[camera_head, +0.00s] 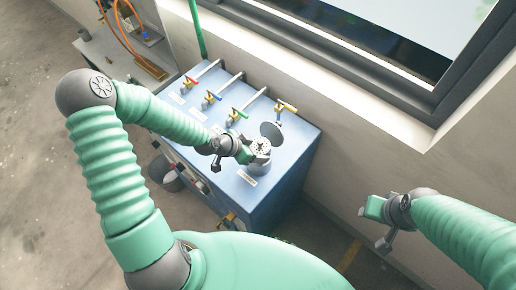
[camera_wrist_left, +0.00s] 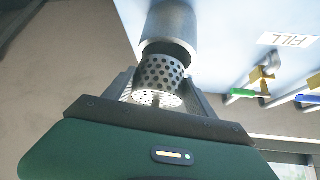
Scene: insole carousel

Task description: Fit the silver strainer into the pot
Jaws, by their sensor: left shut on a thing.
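The silver strainer (camera_wrist_left: 162,72), a short cylinder full of round holes, is between the fingers of my left gripper (camera_wrist_left: 160,88), which is shut on it. In the head view the strainer's pale top (camera_head: 261,146) shows at my left gripper (camera_head: 255,153). The grey metal pot (camera_wrist_left: 172,28) is a smooth cylinder standing on the blue surface. The strainer's far end is at the pot's mouth and looks partly inside; how deep is hidden. The pot (camera_head: 259,167) also shows below the gripper in the head view. My right gripper (camera_head: 370,215) is away from the pot, at the right.
The blue cabinet (camera_head: 304,137) carries several pipes with coloured valve handles, and a dark disc (camera_head: 272,131) close behind the pot. A wall and window (camera_head: 385,72) stand behind. The floor by the right gripper is clear.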

